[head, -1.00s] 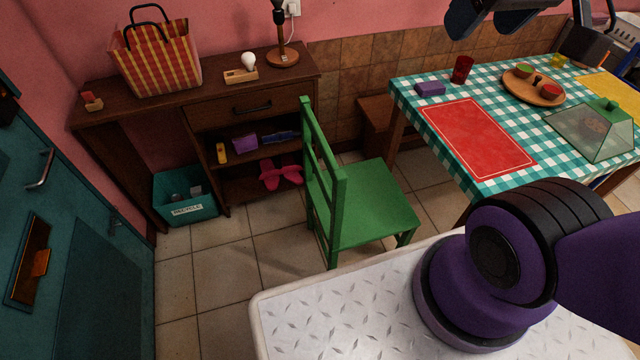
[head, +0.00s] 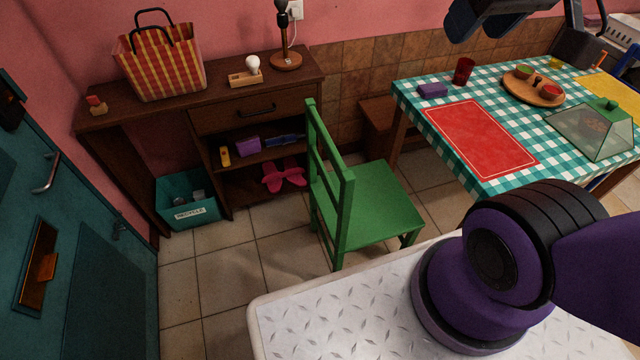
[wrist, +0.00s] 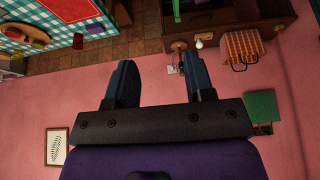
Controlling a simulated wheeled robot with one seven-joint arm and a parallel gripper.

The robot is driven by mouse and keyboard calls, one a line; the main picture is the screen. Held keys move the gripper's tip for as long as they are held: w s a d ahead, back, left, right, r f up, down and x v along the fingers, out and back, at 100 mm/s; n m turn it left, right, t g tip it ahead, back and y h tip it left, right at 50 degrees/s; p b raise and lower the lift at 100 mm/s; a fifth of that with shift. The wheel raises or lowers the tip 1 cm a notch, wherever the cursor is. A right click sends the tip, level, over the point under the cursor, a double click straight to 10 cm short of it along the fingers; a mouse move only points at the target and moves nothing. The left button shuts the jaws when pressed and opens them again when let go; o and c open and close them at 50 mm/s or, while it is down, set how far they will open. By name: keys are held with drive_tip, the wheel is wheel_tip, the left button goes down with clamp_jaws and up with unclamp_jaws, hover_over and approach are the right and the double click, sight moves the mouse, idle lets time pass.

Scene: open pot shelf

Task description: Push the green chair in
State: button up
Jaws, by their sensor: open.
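The green chair (head: 372,205) stands upright on the tiled floor in the middle of the head view. Its backrest is on the left and its seat faces right, toward the table. The table (head: 405,95) has a green-and-white checked cloth and stands to the right, with a floor gap between its near leg and the seat. My gripper (wrist: 160,88) shows in the wrist view, its two dark fingers wide apart with nothing between them. It is high up, well away from the chair.
A dark wooden desk (head: 262,108) with a striped bag (head: 165,65) and lamp stands behind left of the chair. A teal recycle bin (head: 188,198) sits under it. A wooden bench (head: 376,118) is against the wall. Floor left of the chair is free. A teal door is far left.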

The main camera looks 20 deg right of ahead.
drive_tip(key=w+f+g, duration=0.1)
drive_tip(key=w+f, duration=0.2)
drive_tip(key=w, duration=0.9)
drive_tip(key=g, duration=0.4)
hover_over(328, 137)
wheel_tip(328, 137, down, 34)
wheel_tip(328, 137, down, 12)
drive_tip(key=shift+w+r, duration=0.1)
drive_tip(key=shift+r, duration=0.05)
clamp_jaws()
